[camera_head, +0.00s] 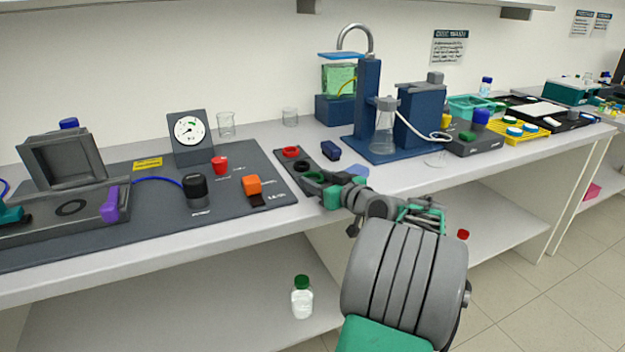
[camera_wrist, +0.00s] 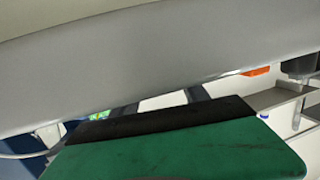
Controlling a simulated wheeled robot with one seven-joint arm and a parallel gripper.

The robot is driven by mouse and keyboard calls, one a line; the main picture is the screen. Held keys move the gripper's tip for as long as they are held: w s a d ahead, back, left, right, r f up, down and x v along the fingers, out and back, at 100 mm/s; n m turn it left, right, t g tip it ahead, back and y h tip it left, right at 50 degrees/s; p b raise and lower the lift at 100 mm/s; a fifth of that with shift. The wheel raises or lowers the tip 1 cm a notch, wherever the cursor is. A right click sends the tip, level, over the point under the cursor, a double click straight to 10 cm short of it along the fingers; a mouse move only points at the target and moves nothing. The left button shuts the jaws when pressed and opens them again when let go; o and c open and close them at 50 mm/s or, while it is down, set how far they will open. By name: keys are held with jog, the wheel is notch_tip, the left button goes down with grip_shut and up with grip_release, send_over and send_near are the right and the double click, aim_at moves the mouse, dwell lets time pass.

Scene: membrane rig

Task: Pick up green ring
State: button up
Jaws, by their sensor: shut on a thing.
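The green ring (camera_head: 313,177) is in the head view, at the near end of a dark narrow tray on the bench. A red ring (camera_head: 291,152) and a black ring (camera_head: 301,165) lie in line behind it on the same tray (camera_head: 280,160). My gripper (camera_head: 331,190) is low at the tray's near right end, right at the green ring, and looks shut on it. The fingers partly hide the contact. I cannot tell whether the ring is clear of the tray. The wrist view shows no ring that I can make out.
A dark blue block (camera_head: 331,151) and a light blue piece (camera_head: 357,171) lie just behind my gripper. A blue stand with a flask (camera_head: 384,130) is to the right. An orange-topped switch (camera_head: 253,185) is on the left panel. Bare bench lies right of my gripper.

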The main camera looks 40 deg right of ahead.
jog(key=shift+c, duration=0.4)
jog(key=shift+r, duration=0.5)
notch_tip(320, 180, up, 3)
jog(key=shift+f+p, duration=0.15)
jog(key=shift+p, duration=0.2)
jog(key=s+a+r, duration=0.8)
jog(key=s+r, duration=0.1)
jog(key=s, duration=0.2)
jog(key=shift+s+r+p, duration=0.15)
jog(key=shift+s+p, duration=0.05)
jog(key=shift+p, duration=0.15)
jog(key=shift+a, duration=0.1)
